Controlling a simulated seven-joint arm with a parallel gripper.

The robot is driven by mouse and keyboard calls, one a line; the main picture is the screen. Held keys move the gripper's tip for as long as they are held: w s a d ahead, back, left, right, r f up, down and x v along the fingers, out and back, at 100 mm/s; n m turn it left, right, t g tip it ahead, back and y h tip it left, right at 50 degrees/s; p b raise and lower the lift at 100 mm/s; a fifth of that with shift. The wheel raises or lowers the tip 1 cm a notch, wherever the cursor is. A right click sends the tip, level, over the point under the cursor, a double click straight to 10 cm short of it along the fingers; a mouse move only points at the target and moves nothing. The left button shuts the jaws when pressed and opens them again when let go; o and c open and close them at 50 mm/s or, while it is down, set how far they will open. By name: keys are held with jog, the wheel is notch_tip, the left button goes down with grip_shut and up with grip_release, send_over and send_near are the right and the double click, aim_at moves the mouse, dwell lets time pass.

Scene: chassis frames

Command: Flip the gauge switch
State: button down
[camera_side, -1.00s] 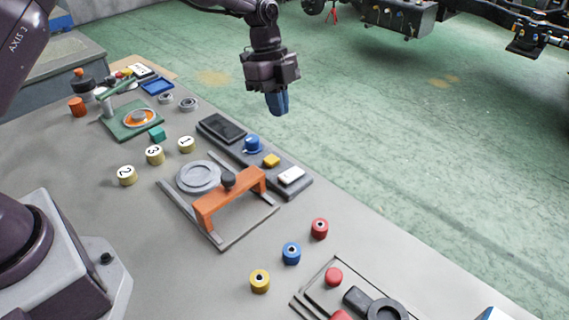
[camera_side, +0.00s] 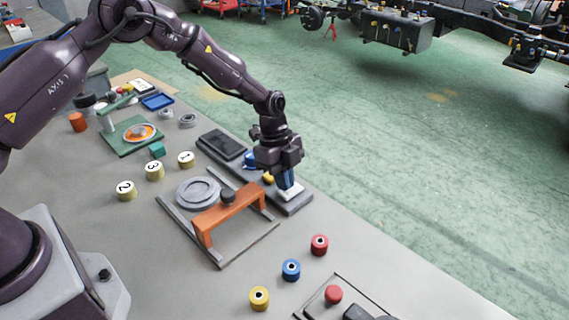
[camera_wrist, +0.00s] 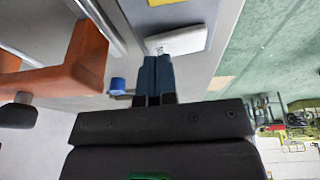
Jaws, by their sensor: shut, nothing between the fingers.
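A grey panel (camera_side: 297,206) at the table's far edge carries a dark screen (camera_side: 223,144), a blue knob (camera_side: 249,159), a yellow button (camera_side: 268,178) and a white rocker switch (camera_side: 291,191). My gripper (camera_side: 286,183) is shut and empty, pointing down at the white switch. In the wrist view, the blue fingertips (camera_wrist: 158,60) are at the edge of the white switch (camera_wrist: 185,40), covering part of it. I cannot tell whether they touch it. The yellow button (camera_wrist: 220,82) partly shows there too.
An orange bridge handle (camera_side: 230,206) on a grey frame stands close to the panel's near side. Red (camera_side: 319,244), blue (camera_side: 291,269) and yellow (camera_side: 259,297) cylinders stand nearer. Numbered cylinders (camera_side: 155,170) stand to the left. Green floor lies beyond the table edge.

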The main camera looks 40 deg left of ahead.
jog(key=shift+f, duration=0.25)
jog(key=shift+s, duration=0.1)
jog(key=shift+s+f, duration=0.25)
jog(key=shift+f, duration=0.25)
jog(key=shift+w+r, duration=0.1)
jog(key=shift+w+r, duration=0.25)
jog(key=shift+w, duration=0.5)
jog(key=shift+r, duration=0.1)
